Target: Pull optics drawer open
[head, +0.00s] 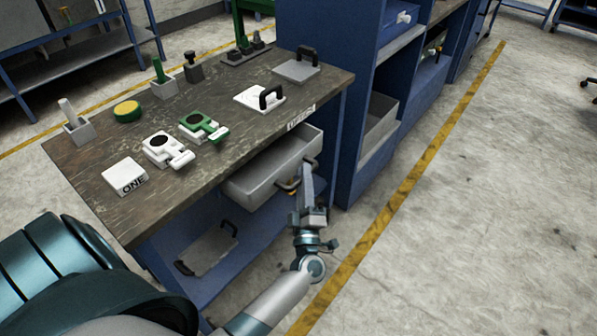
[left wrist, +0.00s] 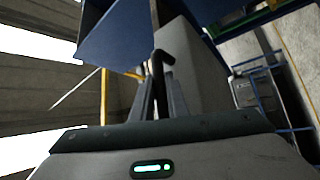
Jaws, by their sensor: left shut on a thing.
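The optics drawer (head: 258,180) is a grey open-topped drawer under the table top, below a white label (head: 301,117). It stands pulled out from the table front and looks empty. Its dark handle (head: 288,185) is on the front face. My left gripper (head: 307,172) is at the right part of the drawer front. In the left wrist view, the left gripper (left wrist: 161,95) has its fingers close together on a dark handle bar (left wrist: 160,60). The exact contact is partly hidden in the head view. My right gripper is not in view.
The wooden table top (head: 215,155) holds a white block marked ONE (head: 125,175), white and green microscope-like pieces (head: 203,127), a yellow disc (head: 127,111) and handled plates (head: 297,67). A blue shelf unit (head: 330,60) stands close right of the drawer. Floor is clear at right.

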